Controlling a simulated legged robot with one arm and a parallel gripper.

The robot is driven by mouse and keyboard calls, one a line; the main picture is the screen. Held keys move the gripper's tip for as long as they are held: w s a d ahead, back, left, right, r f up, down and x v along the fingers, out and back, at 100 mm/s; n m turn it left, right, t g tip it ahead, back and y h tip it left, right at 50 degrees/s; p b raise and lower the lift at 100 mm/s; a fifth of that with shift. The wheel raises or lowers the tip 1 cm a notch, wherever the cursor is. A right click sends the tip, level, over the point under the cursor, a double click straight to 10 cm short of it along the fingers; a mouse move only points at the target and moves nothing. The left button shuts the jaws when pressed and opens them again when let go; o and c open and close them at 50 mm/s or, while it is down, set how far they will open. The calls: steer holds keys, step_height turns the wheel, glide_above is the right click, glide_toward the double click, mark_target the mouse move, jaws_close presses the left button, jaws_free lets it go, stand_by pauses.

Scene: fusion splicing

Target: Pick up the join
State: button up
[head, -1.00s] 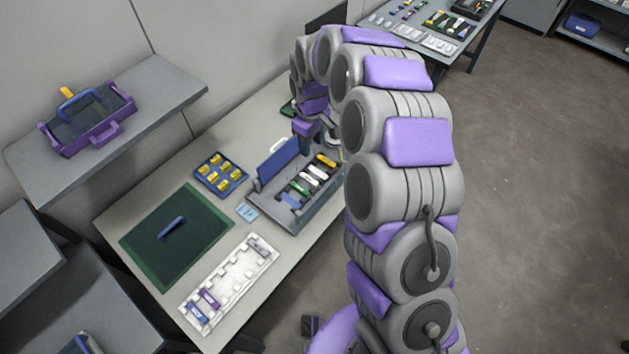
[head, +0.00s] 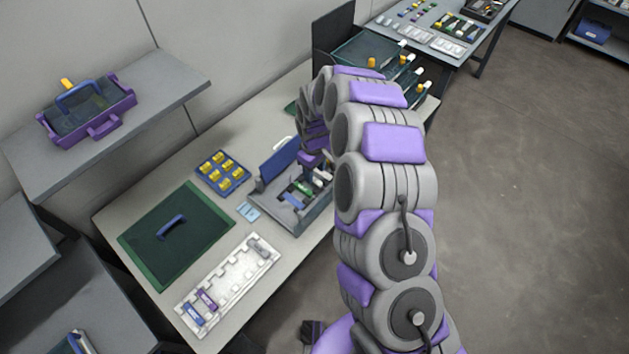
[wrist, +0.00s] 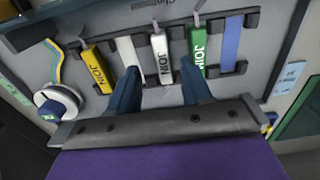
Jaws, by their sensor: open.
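Several labelled bars sit in a row in a slotted holder in the wrist view. From left they are a yellow JOIN bar (wrist: 96,70), a plain white bar (wrist: 130,50), a white JOIN bar (wrist: 161,60), a green JOIN bar (wrist: 197,48) and a plain blue bar (wrist: 231,45). My gripper (wrist: 158,72) is open and empty. Its dark blue fingers are spread, with the white JOIN bar showing between them; whether they touch anything I cannot tell. In the head view, my arm partly covers the blue-lidded case (head: 277,205) holding the bars.
A tray of yellow pieces (head: 238,171), a green mat (head: 140,236) with a blue handle and a white slotted rack (head: 228,296) share the table. A purple tote (head: 103,130) stands on the shelf at left. A white spool (wrist: 60,102) lies beside the holder.

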steer(key=f, duration=0.1)
steer(key=a+f, duration=0.1)
steer(key=f, duration=0.1)
steer(key=shift+f+b, duration=0.25)
steer(key=shift+b, duration=0.05)
steer(key=shift+r, duration=0.15)
steer(key=shift+d, duration=0.4)
steer(key=c, duration=0.4)
steer(key=shift+a, duration=0.35)
jaws_close()
